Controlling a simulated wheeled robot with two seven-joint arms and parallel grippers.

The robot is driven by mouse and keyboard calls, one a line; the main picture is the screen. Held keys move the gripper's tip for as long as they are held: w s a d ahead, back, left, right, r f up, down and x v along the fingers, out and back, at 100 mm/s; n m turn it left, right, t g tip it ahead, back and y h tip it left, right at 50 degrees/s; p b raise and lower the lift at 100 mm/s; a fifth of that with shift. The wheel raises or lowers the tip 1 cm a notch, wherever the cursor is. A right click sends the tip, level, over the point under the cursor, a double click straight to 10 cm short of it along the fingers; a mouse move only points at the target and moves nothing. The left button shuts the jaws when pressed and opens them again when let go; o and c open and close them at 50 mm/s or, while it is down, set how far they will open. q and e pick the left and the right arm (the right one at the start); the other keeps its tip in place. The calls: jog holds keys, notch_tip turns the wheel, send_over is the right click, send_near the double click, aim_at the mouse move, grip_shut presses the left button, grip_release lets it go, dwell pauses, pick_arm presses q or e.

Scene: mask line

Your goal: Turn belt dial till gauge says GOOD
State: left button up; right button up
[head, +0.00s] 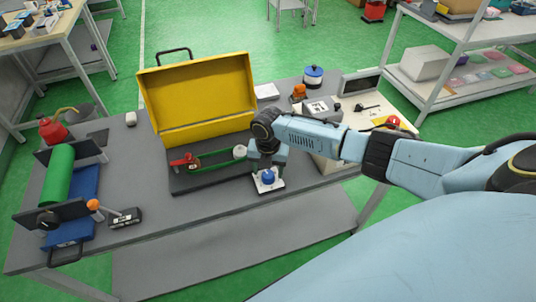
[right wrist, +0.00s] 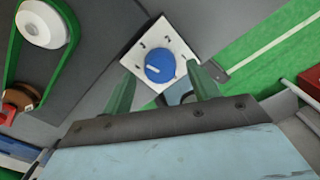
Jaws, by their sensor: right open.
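The belt dial is a blue knob (head: 268,177) on a white square plate, at the front edge of the bench. In the right wrist view the blue knob (right wrist: 160,67) has a pale pointer line, and the plate (right wrist: 143,43) carries small dark marks. My right gripper (head: 267,168) is just above the dial. In the right wrist view its two green fingers stand apart on either side of the knob; I cannot tell whether they touch it. A green belt (head: 211,154) runs between a white pulley (head: 240,152) and a red part (head: 184,163). I cannot make out a gauge reading. My left gripper is out of view.
An open yellow cover (head: 205,95) stands behind the belt. A control box (head: 321,108) stands behind my right arm. Bare grey bench lies left of the belt.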

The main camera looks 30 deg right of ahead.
aim_at(268, 174)
notch_tip(268, 174, up, 12)
jog(key=shift+p, duration=0.3)
dwell(0.3)
